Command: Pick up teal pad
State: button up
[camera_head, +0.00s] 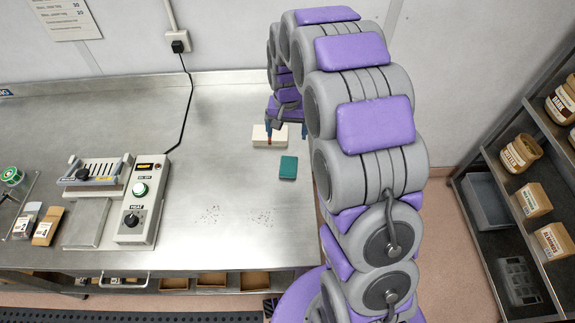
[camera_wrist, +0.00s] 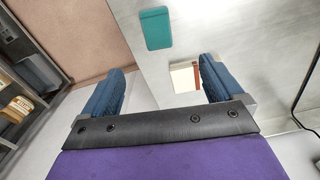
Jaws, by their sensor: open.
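The teal pad (camera_head: 288,167) lies flat on the steel bench, near its right end. It also shows in the wrist view (camera_wrist: 156,28), at the top, beyond the fingers. A cream block (camera_head: 268,136) with a reddish-brown strip sits just behind the pad in the head view. In the wrist view the cream block (camera_wrist: 182,78) shows between the pad and my gripper. My gripper (camera_head: 285,128) is above the bench near the cream block, apart from the pad. In the wrist view its two blue fingers (camera_wrist: 160,85) are wide apart with nothing held between them.
A heating press (camera_head: 140,200) with a green button stands on the bench to the left, its black cord running to the wall outlet (camera_head: 179,46). Small packets (camera_head: 46,226) lie farther left. A shelf rack (camera_head: 490,230) with jars and boxes stands at right.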

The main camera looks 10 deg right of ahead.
send_near(287, 165)
jog(key=f, duration=0.1)
jog(key=a+f+b, duration=0.1)
jog(key=f, duration=0.1)
jog(key=shift+a, duration=0.15)
jog(key=shift+f, duration=0.35)
jog(key=shift+d+f, duration=0.15)
jog(key=shift+d, duration=0.2)
jog(key=f, duration=0.1)
jog(key=d+f, duration=0.1)
jog(key=f+b, duration=0.1)
jog(key=f, duration=0.1)
jog(key=shift+s+d, duration=0.1)
jog(key=shift+d, duration=0.25)
jog(key=shift+a+f, duration=0.2)
jog(key=shift+f, duration=0.2)
jog(key=shift+a, duration=0.5)
jog(key=shift+c, duration=0.2)
jog(key=shift+d, duration=0.6)
jog(key=c, duration=0.8)
jog(key=shift+a, duration=0.15)
jog(key=shift+c, duration=1.3)
jog(key=shift+a, duration=0.3)
